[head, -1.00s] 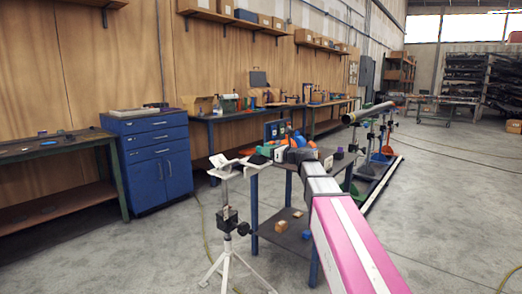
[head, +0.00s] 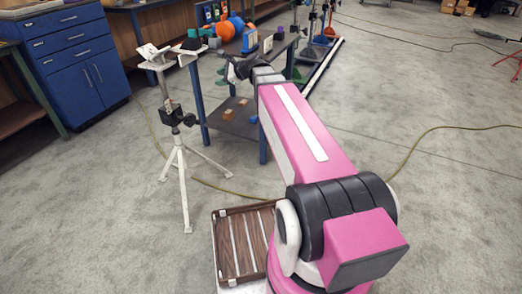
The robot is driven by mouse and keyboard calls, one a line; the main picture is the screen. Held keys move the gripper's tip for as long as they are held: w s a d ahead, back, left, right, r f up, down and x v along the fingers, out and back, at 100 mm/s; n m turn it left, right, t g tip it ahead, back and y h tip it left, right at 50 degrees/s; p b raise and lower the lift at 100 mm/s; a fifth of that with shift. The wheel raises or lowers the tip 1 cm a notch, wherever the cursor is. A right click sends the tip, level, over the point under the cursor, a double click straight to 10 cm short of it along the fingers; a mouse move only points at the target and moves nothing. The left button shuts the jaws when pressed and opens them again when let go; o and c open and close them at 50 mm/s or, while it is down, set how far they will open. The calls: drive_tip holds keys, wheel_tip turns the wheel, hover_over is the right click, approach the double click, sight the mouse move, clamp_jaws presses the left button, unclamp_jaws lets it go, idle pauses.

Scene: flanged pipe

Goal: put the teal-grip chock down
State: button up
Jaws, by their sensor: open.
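My gripper (head: 232,66) is dark and small at the far end of my pink arm in the head view. It is open, beside the near edge of the small work table (head: 278,48). I see nothing held between its fingers, though they are small and partly blurred. A small teal piece (head: 192,33) shows at the table's left end, just above a black block (head: 190,44). I cannot tell whether these two are one chock, or whether either is the teal-grip chock. Both are left of my gripper and apart from it.
A white tripod stand (head: 180,155) stands left of the table. Orange and blue items (head: 228,28) crowd the tabletop. Small boxes (head: 228,114) lie on the lower shelf. A brown slatted tray (head: 221,245) is near my base. A hose (head: 420,140) crosses the open floor at right.

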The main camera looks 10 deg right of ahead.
drive_tip(key=s+d+f+n+g+h, duration=0.3)
drive_tip(key=s+d+f+n+h, duration=0.2)
drive_tip(key=s+f+n, duration=0.4)
drive_tip(key=s+d+f+n+g+h, duration=0.4)
drive_tip(key=s+d+f+n, duration=0.3)
drive_tip(key=s+f, duration=0.5)
wheel_tip(320, 180, down, 6)
drive_tip(key=shift+d+r+n+h, duration=0.25)
drive_tip(key=shift+n+h, duration=0.45)
drive_tip(key=shift+n, duration=0.2)
